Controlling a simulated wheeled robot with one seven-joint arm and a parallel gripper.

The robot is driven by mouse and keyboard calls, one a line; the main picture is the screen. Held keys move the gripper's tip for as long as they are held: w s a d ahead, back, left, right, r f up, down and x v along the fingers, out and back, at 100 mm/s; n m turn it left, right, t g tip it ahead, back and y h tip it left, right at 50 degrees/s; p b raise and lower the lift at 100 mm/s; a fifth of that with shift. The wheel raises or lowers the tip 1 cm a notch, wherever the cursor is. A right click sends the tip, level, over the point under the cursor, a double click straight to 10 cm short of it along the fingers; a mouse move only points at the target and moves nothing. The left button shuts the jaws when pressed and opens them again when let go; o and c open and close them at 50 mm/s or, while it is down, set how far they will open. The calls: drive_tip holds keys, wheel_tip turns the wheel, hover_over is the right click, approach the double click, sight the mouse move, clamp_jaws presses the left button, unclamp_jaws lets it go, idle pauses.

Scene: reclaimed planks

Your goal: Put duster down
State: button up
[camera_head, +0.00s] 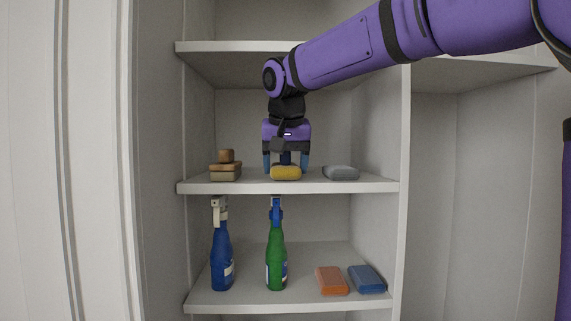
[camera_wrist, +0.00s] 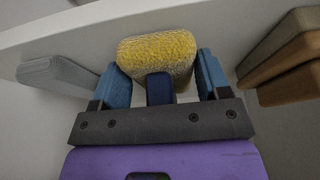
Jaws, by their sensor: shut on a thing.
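The duster has a fuzzy yellow head (camera_head: 286,173) and a dark blue handle. It is at the front of the middle shelf (camera_head: 330,187), close to or on its surface; I cannot tell if it touches. My gripper (camera_head: 286,166) points down over it from above. In the wrist view, the yellow head (camera_wrist: 157,52) lies between and beyond the two blue fingers of my gripper (camera_wrist: 163,68), with the handle (camera_wrist: 159,88) between them. The gripper is shut on the duster. The exact contact between fingers and duster is partly hidden.
A wooden brush (camera_head: 226,168) sits left of the duster and a grey sponge (camera_head: 341,172) right, both close. Below stand a blue bottle (camera_head: 221,258), a green bottle (camera_head: 276,260), an orange sponge (camera_head: 331,281) and a blue sponge (camera_head: 366,279). The upper shelf (camera_head: 225,47) lies above.

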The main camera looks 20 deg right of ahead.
drive_tip(key=o, duration=1)
drive_tip(key=shift+f, duration=0.1)
drive_tip(key=v, duration=1.2)
drive_tip(key=s+d+f+n, duration=0.1)
drive_tip(key=s+d+f, duration=0.3)
drive_tip(key=s+f, duration=0.7)
drive_tip(key=s+d+f+n+t+y, duration=0.1)
drive_tip(key=s+d+f, duration=0.4)
drive_tip(key=s+f, duration=0.7)
wheel_tip(320, 180, down, 4)
drive_tip(key=shift+s+r+n, duration=0.1)
drive_tip(key=shift+s+n, duration=0.05)
drive_tip(key=shift+n, duration=0.65)
